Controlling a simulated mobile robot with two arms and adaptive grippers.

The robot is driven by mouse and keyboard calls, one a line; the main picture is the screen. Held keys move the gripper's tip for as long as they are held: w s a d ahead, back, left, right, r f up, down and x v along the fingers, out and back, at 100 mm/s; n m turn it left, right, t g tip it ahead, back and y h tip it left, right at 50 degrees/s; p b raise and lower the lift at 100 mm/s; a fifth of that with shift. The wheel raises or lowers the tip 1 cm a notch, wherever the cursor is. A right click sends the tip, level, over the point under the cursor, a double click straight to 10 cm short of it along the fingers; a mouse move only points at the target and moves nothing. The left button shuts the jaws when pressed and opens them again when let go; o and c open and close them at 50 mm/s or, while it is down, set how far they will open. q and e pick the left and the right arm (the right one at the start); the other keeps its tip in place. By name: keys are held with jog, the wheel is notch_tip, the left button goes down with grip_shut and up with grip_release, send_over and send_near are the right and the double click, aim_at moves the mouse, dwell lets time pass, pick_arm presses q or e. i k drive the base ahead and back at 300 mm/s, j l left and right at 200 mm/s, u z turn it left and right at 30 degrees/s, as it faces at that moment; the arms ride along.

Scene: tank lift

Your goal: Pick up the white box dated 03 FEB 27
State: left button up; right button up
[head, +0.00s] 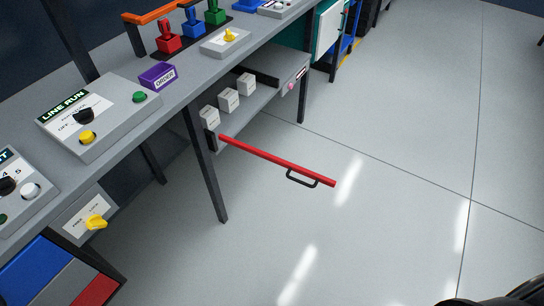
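Three small white boxes stand in a row on the grey lower shelf (262,103) under the workbench: a near one (209,118), a middle one (228,99) and a far one (246,84). They carry small dark print, too small to read here, so I cannot tell which is dated 03 FEB 27. The near box is close to the bench leg. Neither of my grippers can be made out in the head view.
A red bar (280,161) with a black handle (302,179) sticks out from the shelf's near end over the floor. A grey bench leg (205,160) stands beside the shelf. Control panels (97,118) and a purple block (157,76) sit on the bench top.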

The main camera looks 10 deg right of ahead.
aim_at(209, 114)
jog(key=i+l+u, duration=0.25)
jog(key=i+l, duration=0.15)
jog(key=l, duration=0.2)
jog(key=i+l+u, duration=0.25)
jog(key=l, duration=0.4)
jog(key=i+l+u, duration=0.1)
jog(key=i+l, duration=0.15)
jog(key=l, duration=0.1)
